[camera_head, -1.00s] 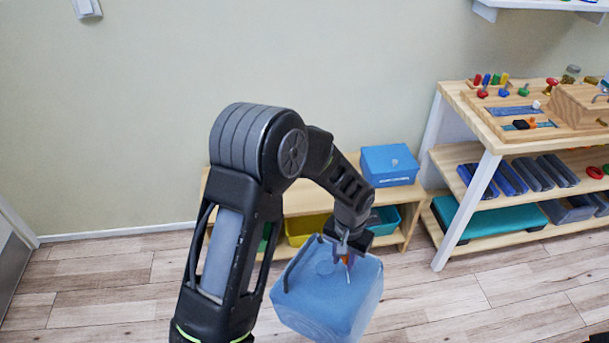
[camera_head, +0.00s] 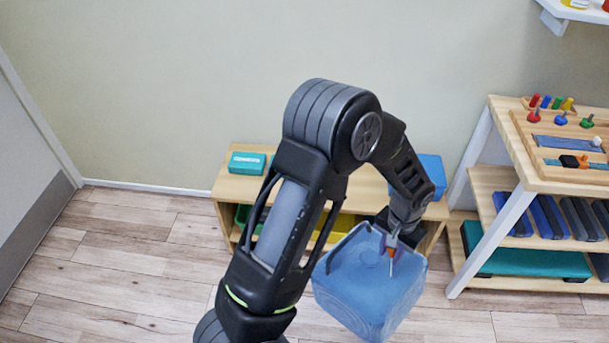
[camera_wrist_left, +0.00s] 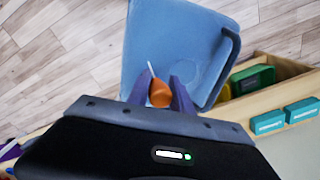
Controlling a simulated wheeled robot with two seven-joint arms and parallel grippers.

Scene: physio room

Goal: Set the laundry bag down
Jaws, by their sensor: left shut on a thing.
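The laundry bag (camera_head: 365,285) is a blue, box-shaped bag with a dark strap along its top. It hangs tilted in front of the low wooden shelf in the head view. My left gripper (camera_head: 391,254) is shut on the top of the bag, at a small orange piece. In the left wrist view the bag (camera_wrist_left: 178,45) fills the upper middle, and the left gripper's fingers (camera_wrist_left: 165,93) close around the orange piece. The bag's underside and any contact with the floor are hidden. My right gripper is not in view.
A low wooden shelf (camera_head: 232,186) with bins stands against the wall behind the bag, a teal box (camera_head: 247,163) on top. A taller wooden rack (camera_head: 500,172) stands at right. A door (camera_head: 25,165) is at far left. Wooden floor (camera_head: 120,270) is clear at left.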

